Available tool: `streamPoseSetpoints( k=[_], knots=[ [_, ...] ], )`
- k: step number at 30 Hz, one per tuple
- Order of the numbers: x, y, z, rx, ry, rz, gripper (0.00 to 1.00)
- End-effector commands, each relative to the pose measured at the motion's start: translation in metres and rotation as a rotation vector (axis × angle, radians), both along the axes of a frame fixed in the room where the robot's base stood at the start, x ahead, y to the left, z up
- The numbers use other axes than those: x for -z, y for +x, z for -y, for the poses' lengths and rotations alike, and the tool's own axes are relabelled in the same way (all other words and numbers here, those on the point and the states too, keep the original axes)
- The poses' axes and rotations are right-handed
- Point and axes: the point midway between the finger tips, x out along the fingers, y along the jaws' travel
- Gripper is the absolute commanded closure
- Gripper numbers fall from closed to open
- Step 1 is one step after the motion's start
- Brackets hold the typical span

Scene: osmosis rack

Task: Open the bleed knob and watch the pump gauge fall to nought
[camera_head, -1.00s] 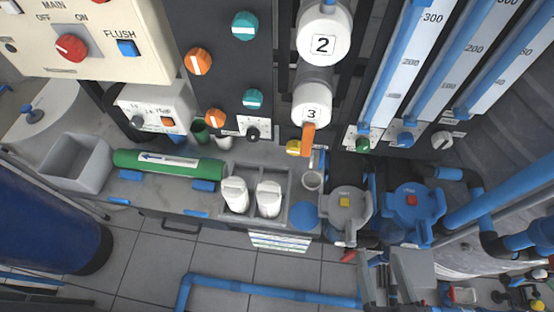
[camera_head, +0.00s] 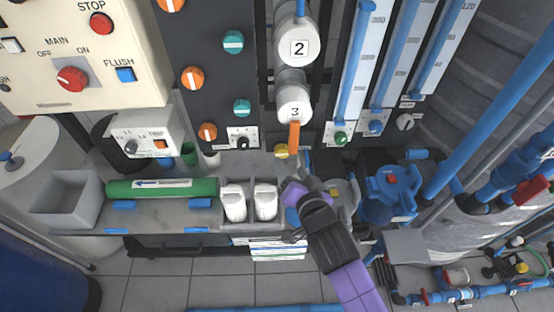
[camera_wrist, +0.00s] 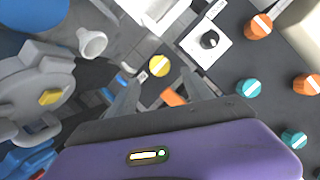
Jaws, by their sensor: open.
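I cannot tell for sure which knob is the bleed knob, as the small labels are unreadable. A black knob (camera_head: 243,143) sits on a white plate low on the dark panel; it also shows in the wrist view (camera_wrist: 209,40). A yellow knob (camera_head: 281,151) sits below the white cylinder marked 3, and in the wrist view (camera_wrist: 159,65) it lies just beyond my fingertips. My gripper (camera_head: 296,180) is open and empty (camera_wrist: 160,78), just below the yellow knob in the head view and apparently apart from it. I cannot make out a pump gauge.
An orange lever (camera_head: 294,135) hangs close above the yellow knob. Orange and teal knobs (camera_head: 242,107) line the dark panel. White bottles (camera_head: 265,201) stand in a grey holder left of my gripper. A blue-topped pump housing (camera_head: 391,190) stands to the right.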

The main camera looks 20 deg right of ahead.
Motion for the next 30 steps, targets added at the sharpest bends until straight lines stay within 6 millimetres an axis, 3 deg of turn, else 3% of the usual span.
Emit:
streamPoseSetpoints(
  k=[13,26,27,30],
  knots=[
    [0.018,0.058,0.005,-0.001,-0.002,0.001,0.41],
    [0.023,0.068,0.006,-0.001,-0.002,0.000,0.41],
    [0.023,0.068,0.006,-0.001,-0.002,0.000,0.43],
    [0.023,0.068,0.006,-0.001,-0.002,0.000,0.62]
  ],
)
